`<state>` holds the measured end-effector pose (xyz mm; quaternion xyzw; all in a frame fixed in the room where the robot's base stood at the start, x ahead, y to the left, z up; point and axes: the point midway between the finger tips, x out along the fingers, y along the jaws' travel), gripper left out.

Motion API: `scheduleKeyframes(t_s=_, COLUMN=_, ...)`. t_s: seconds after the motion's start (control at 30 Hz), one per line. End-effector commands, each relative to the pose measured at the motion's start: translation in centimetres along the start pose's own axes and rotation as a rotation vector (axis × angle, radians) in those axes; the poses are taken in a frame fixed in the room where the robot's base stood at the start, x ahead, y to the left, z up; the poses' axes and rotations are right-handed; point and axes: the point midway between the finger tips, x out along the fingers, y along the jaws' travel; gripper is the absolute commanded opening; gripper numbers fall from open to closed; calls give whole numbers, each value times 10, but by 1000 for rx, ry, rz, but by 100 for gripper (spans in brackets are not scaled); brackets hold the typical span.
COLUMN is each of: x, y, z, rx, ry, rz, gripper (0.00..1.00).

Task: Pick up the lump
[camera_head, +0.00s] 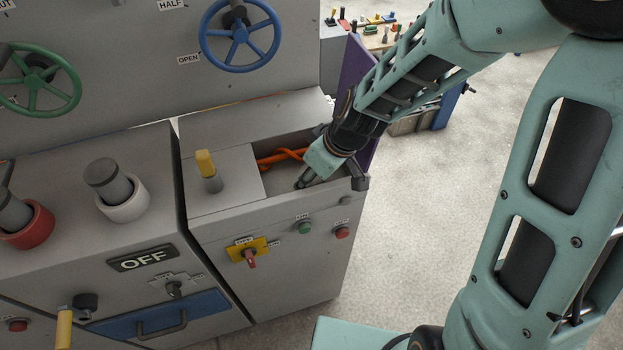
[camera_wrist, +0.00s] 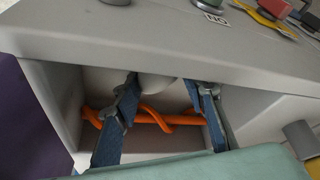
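A pale, rounded lump (camera_wrist: 156,83) shows in the wrist view, partly hidden under the near edge of the cabinet top. It lies in an open recess (camera_wrist: 98,83) in the cabinet. My gripper (camera_head: 307,181) reaches down into this recess in the head view, where the lump is hidden. In the wrist view its two blue fingers are spread apart, one on each side of the lump. A gap shows at the right finger; I cannot tell whether the left one touches.
A twisted orange tube (camera_wrist: 150,117) crosses the recess, beyond or below my fingers; it also shows in the head view (camera_head: 281,158). The recess walls are close around my gripper. A yellow-topped lever (camera_head: 206,166) stands left of the recess. A purple panel (camera_head: 355,68) rises behind my forearm.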

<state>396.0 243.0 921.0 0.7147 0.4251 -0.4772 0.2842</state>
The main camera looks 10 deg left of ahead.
Motion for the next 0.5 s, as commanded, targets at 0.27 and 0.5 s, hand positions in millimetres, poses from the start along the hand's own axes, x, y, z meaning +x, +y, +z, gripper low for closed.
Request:
scheduleKeyframes(t_s=0.27, x=0, y=0, z=0, rx=0, ry=0, rz=0, gripper=8)
scheduleKeyframes(t_s=0.5, x=-2, y=0, z=-1, rx=-1, ry=1, rz=1, gripper=8)
